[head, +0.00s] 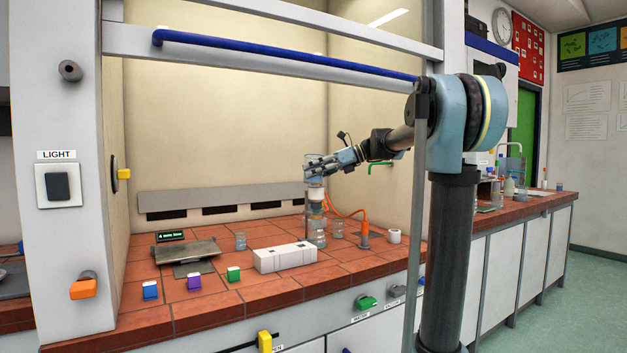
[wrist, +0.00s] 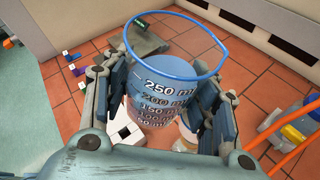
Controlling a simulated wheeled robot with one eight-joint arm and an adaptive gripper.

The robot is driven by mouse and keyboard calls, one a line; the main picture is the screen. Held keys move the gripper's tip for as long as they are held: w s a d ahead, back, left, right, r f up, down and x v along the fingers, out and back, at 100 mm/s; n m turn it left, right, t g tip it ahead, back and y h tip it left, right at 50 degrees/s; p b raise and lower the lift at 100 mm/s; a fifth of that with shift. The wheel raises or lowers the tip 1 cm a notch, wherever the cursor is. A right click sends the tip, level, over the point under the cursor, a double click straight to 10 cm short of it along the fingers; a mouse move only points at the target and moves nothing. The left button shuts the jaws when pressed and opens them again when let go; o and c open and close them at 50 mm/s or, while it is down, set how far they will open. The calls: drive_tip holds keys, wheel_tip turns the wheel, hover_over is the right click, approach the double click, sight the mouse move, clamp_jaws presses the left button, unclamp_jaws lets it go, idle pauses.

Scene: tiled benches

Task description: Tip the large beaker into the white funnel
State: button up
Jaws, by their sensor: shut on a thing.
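My gripper (wrist: 165,100) is shut on the large beaker (wrist: 165,88), a clear beaker with a blue rim and dark volume marks up to 250 ml. The fingers press on its two sides, and its contents are hard to tell. In the head view my gripper (head: 317,166) is over the bench inside the hood, and the beaker is hard to make out there. A white piece, apparently the white funnel (head: 315,193), is just below the gripper on top of a glass vessel (head: 316,232) with an orange band. Contact between beaker and funnel cannot be told.
An orange hose (head: 345,214) runs beside the vessel. A white block rack (head: 284,257), a small beaker (head: 240,241) and a scale (head: 186,251) stand to the left. Another glass (head: 338,229) and a white roll (head: 394,236) stand to the right. The hood's blue-edged sash (head: 285,55) is above.

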drive_tip(key=shift+s+a+r+m+g+y, duration=0.1)
drive_tip(key=shift+s+m+g+y, duration=0.1)
drive_tip(key=shift+m+g, duration=0.3)
drive_tip(key=shift+s+r+m+g+y, duration=0.1)
drive_tip(key=shift+s+m+g, duration=0.15)
drive_tip(key=shift+m, duration=0.35)
idle(3.2)
drive_tip(key=shift+s+m+g+y, duration=0.15)
drive_tip(key=shift+m+g+y, duration=0.15)
drive_tip(key=shift+m+g, duration=0.55)
idle(2.8)
